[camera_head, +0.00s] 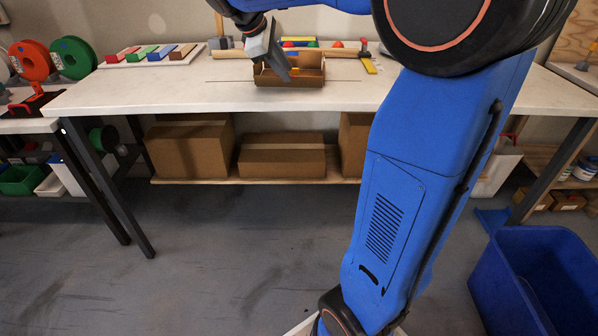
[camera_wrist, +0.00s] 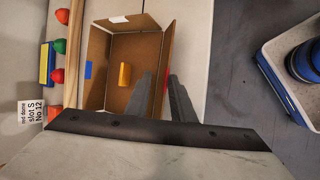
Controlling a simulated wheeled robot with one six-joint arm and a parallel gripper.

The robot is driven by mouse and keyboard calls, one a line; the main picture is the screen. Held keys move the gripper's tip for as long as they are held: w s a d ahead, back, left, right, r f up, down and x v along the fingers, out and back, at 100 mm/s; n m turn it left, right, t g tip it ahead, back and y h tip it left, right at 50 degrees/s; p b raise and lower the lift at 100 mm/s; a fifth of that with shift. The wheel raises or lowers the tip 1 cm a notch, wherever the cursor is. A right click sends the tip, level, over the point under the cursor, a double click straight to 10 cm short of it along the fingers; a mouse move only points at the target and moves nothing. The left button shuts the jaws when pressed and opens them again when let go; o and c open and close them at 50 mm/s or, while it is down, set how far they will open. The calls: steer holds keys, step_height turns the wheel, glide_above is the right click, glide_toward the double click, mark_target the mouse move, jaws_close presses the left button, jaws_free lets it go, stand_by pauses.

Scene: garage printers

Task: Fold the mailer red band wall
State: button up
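The mailer (camera_head: 308,77) is an open brown cardboard box on the white table. In the wrist view the mailer (camera_wrist: 97,50) shows from above, with a yellow-orange block (camera_wrist: 125,74) lying inside. A blue band (camera_wrist: 88,70) marks its left wall. A bit of the red band (camera_wrist: 166,79) shows on its right wall, which stands up and leans outward. My gripper (camera_wrist: 162,78) is open, one finger on the inner side of the red band wall and one on the outer side. Contact with the wall cannot be told. In the head view my gripper (camera_head: 288,76) is at the mailer's front.
Red and green domes (camera_wrist: 59,46) and a labelled card (camera_wrist: 31,113) lie left of the mailer in the wrist view. A tray of coloured blocks (camera_head: 150,55) stands at the table's left. A blue bin (camera_head: 540,275) stands on the floor at right. The table's front strip is clear.

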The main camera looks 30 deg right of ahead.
steer(key=v, duration=1.3)
steer(key=s+a+f+m+t+y, duration=0.1)
steer(key=s+a+f+m+y, duration=0.1)
steer(key=s+f, duration=1)
steer(key=s+a+f+m+t+y, duration=0.2)
steer(key=s+f+m, duration=0.4)
steer(key=s+f, duration=0.6)
steer(key=shift+a+y, duration=0.55)
steer(key=shift+y, duration=0.65)
steer(key=shift+f+m, duration=0.1)
steer(key=shift+m, duration=0.2)
